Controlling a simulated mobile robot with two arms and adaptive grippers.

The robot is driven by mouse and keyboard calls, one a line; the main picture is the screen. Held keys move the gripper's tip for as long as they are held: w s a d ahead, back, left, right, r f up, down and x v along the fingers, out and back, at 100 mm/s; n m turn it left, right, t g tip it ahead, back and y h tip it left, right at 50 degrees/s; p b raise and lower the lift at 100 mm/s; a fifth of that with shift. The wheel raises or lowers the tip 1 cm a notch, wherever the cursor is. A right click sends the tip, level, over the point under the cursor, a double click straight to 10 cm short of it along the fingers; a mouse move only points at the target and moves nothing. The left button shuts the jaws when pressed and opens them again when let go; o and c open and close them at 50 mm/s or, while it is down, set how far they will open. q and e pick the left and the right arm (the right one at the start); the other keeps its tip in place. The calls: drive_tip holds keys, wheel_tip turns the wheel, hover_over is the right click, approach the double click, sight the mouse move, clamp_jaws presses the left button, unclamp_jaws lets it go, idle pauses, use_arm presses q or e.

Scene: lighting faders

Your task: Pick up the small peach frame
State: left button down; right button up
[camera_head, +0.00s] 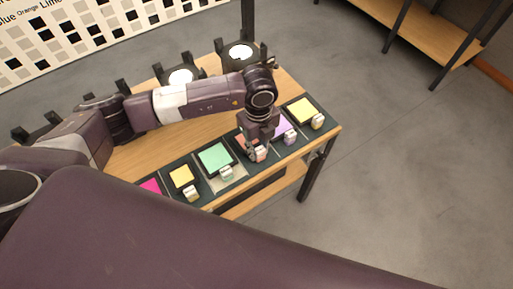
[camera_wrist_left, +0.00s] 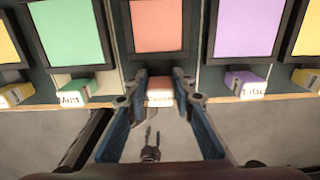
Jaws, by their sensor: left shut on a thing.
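The peach square in its dark frame (camera_wrist_left: 158,24) is at the top middle of the left wrist view. In the head view, my gripper partly covers it. A small pale peach block (camera_wrist_left: 160,92) with a label stands at its near edge. It also shows in the head view (camera_head: 261,154). My left gripper (camera_head: 257,153) points down over this block. In the left wrist view, its two blue-sided fingers (camera_wrist_left: 160,100) are at either side of the block, shut on it. The label is too blurred to read. My right gripper is in neither view.
A green panel (camera_head: 215,157) and a lilac panel (camera_wrist_left: 248,27), each with its block, flank the peach one closely. Bright round lamps (camera_head: 240,51) stand at the back. Grey floor lies open to the right.

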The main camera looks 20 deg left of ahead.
use_arm(q)
wheel_tip(320, 180, up, 21)
drive_tip(key=shift+b, duration=0.35)
